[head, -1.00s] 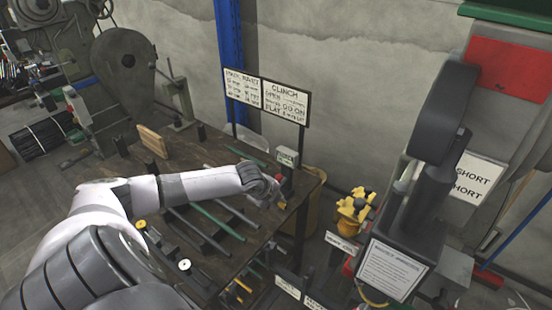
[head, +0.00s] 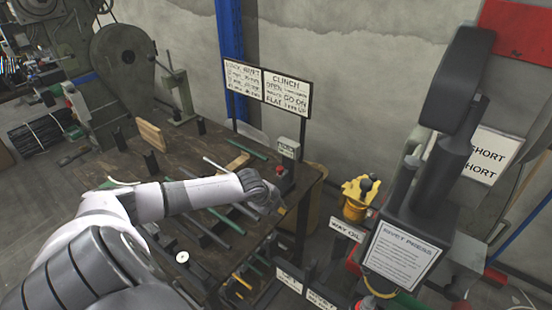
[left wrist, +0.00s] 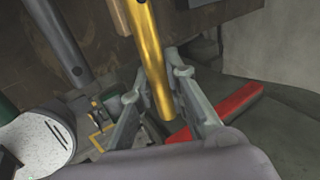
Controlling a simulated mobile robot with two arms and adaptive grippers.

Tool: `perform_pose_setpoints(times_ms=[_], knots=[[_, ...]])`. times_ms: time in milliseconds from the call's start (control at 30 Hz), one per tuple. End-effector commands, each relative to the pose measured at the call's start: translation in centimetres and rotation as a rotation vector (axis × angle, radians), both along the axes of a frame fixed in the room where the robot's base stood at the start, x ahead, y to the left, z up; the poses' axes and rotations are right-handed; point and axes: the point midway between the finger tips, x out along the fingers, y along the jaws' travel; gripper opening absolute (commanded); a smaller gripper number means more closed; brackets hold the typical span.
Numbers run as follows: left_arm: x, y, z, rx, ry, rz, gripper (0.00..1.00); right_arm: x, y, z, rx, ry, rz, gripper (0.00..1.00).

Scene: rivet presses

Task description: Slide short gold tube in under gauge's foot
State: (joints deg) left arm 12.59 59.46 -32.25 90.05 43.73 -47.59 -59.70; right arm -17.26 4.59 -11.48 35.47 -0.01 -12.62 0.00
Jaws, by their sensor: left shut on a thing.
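My left gripper (left wrist: 158,88) is shut on a gold tube (left wrist: 147,38) in the left wrist view. The tube runs between the two fingers, its lower end sticking out towards the wrist and its far end cut off by the frame. In the head view my left gripper (head: 270,204) is over the right edge of the bench, and the tube is mostly hidden there. A grey box on a post (head: 288,149) with a red part below stands just behind it; I cannot tell whether this is the gauge. Its foot is not clear. My right gripper is not in view.
The dark bench (head: 193,146) carries several grey and green rods and a small wooden block (head: 237,162). A white round face (left wrist: 37,143) is at lower left in the wrist view. A yellow object (head: 357,198) and a large press (head: 430,190) stand right of the bench.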

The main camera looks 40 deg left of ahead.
Motion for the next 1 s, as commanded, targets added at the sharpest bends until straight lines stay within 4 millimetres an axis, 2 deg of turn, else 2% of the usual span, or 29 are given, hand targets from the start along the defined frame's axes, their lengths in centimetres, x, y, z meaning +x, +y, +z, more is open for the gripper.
perform_pose_setpoints(times_ms=[200, 1000], knots=[[0.1, 0.2, 0.1, 0.003, -0.014, 0.003, 0.00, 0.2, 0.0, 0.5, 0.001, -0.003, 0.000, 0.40], [9.4, 1.2, -1.4, 0.003, -0.016, 0.004, 0.00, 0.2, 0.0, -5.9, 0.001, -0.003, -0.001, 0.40]])
